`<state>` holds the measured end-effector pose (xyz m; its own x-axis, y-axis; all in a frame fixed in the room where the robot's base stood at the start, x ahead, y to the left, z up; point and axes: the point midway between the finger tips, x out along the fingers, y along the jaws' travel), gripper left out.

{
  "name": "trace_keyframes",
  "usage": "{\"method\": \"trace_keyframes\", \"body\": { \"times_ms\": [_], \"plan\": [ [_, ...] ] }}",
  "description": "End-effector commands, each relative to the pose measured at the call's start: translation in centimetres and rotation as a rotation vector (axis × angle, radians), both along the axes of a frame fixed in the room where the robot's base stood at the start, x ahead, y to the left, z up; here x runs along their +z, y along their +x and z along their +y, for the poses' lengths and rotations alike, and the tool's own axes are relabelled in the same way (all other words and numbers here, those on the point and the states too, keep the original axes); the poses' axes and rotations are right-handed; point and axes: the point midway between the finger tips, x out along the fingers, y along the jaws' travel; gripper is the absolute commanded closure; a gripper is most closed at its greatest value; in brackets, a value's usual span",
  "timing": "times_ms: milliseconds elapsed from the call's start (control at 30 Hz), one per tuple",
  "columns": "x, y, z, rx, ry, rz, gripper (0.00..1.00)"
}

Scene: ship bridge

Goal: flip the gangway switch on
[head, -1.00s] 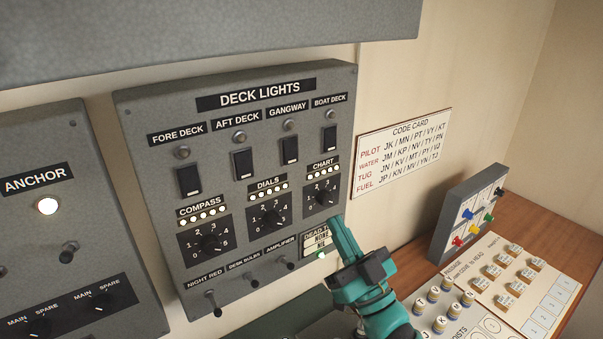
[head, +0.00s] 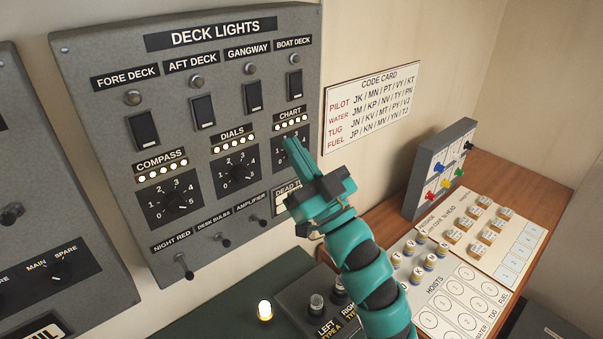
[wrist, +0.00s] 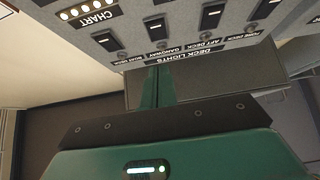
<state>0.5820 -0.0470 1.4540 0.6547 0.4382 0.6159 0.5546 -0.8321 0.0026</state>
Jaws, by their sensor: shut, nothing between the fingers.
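The gangway switch (head: 253,97) is a black rocker under the GANGWAY label on the grey DECK LIGHTS panel (head: 88,75). The small round lamp (head: 250,68) above it looks unlit. In the wrist view the panel is upside down, and the gangway switch (wrist: 155,27) shows near the top. My gripper (head: 292,146) is green, shut and empty. In the head view its tips are below and right of the gangway switch, over the CHART dial, which they partly hide. Its closed fingers also show in the wrist view (wrist: 157,75). I cannot tell their gap to the panel.
Similar rockers stand beside it: aft deck (head: 203,112) on the left and boat deck (head: 295,83) on the right. Toggle levers (head: 222,240) stick out along the panel's bottom. A code card (head: 371,105) hangs on the right wall. A desk with small blocks lies below right.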

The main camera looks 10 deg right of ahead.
Motion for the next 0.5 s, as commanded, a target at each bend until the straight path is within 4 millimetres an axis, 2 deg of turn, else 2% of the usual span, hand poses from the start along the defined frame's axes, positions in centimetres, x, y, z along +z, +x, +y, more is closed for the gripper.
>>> {"method": "trace_keyframes", "body": {
  "times_ms": [500],
  "plan": [
    [1.1, 1.6, 0.5, -0.011, 0.014, 0.002, 1.0]
  ]
}}
